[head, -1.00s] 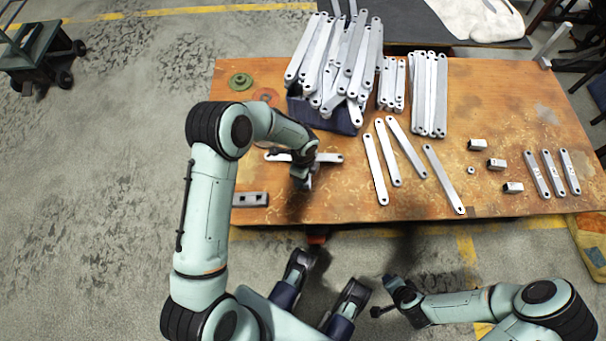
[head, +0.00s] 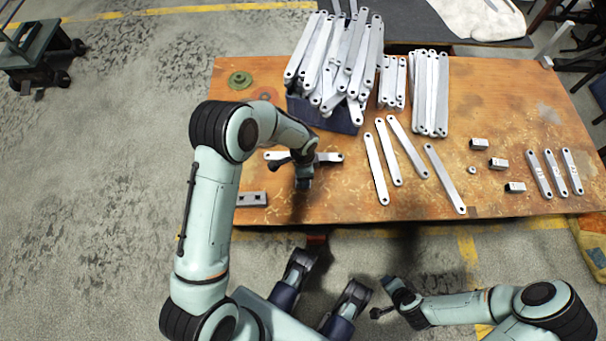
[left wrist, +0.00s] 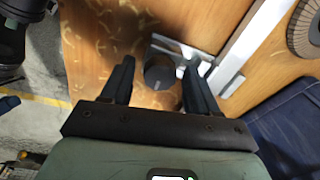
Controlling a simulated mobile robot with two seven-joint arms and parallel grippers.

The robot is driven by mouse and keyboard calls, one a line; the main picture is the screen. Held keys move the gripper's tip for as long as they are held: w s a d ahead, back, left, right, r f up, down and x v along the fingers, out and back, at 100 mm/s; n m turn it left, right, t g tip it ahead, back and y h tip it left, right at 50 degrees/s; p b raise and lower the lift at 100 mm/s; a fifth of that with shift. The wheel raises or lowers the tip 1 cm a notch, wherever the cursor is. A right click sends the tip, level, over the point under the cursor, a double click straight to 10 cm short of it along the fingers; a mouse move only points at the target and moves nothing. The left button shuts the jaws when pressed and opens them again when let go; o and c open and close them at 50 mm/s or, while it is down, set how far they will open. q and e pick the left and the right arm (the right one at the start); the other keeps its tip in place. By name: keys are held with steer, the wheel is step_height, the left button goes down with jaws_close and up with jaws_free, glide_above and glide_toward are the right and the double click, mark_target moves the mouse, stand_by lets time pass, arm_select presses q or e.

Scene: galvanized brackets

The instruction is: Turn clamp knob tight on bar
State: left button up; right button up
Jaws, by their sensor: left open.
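The pale metal bar (head: 330,157) lies crosswise near the table's left front; in the left wrist view the bar (left wrist: 250,50) runs diagonally. A round dark knob (left wrist: 160,73) shows beside it, next to a light metal clamp piece (left wrist: 186,52). My left gripper (left wrist: 160,66) is open, with one finger on each side of the knob; contact cannot be told. In the head view my left gripper (head: 304,182) points down and the wrist hides the bar's middle and the knob. My right gripper (head: 388,298) is in front of the table, its jaws unclear.
A dark blue bin (head: 330,113) heaped with bars stands behind the left gripper; its side (left wrist: 285,130) is close in the wrist view. A grey block with holes (head: 252,199) lies at the front left edge. Loose bars (head: 408,147) lie to the right.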

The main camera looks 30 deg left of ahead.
arm_select(q)
steer(key=n, duration=0.5)
steer(key=shift+n, duration=0.4)
steer(key=n, duration=0.5)
steer(key=shift+p, duration=0.3)
steer(key=c, duration=1)
steer(key=shift+o, duration=0.2)
